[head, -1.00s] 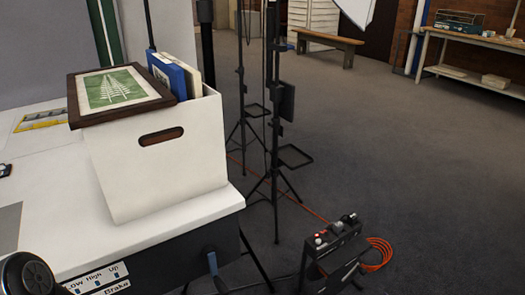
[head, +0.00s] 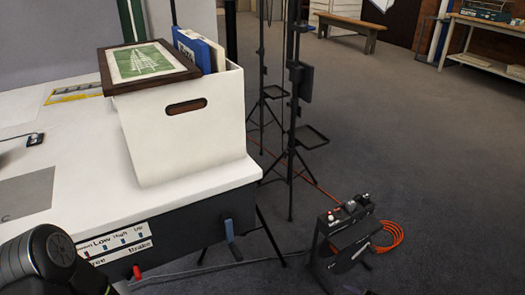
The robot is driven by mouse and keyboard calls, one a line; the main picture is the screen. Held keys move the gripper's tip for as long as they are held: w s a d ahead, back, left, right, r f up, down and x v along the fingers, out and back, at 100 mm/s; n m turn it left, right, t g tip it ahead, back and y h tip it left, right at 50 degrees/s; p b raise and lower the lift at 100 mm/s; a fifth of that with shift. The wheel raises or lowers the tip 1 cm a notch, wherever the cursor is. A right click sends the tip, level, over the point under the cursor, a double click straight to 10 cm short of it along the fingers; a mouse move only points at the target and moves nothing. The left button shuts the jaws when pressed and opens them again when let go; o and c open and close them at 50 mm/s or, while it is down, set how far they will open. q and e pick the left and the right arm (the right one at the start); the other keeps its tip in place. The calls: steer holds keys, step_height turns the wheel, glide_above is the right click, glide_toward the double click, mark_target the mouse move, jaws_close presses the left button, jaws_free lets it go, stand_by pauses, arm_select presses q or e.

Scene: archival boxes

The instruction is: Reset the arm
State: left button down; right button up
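Neither gripper shows in the head view. A dark, rounded part of my own arm (head: 42,262) fills the lower left corner, in front of the white table's (head: 75,185) front edge. A white archival box (head: 190,135) with an oval hand hole stands upright on the table near its right end. A framed green print (head: 145,62) lies tilted across the box's top left edge. A blue binder (head: 195,47) and a cream folder stand up inside the box; their lower parts are hidden.
A control panel (head: 115,243) with labels runs along the table front. Black light stands (head: 292,120) stand on the floor right of the table. A dark device (head: 345,230) with an orange cable (head: 388,238) sits on the floor. A bench (head: 350,28) is at the back. Grey floor at right is clear.

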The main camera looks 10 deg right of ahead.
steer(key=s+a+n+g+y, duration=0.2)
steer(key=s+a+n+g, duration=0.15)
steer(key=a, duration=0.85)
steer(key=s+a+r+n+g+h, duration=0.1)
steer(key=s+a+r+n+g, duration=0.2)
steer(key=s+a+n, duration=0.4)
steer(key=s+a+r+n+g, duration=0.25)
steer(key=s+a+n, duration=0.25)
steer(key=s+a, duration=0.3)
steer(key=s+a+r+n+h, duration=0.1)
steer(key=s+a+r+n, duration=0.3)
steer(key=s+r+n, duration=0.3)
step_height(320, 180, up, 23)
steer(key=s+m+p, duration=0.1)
steer(key=p, duration=2.2)
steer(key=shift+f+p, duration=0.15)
steer(key=shift+p, duration=0.2)
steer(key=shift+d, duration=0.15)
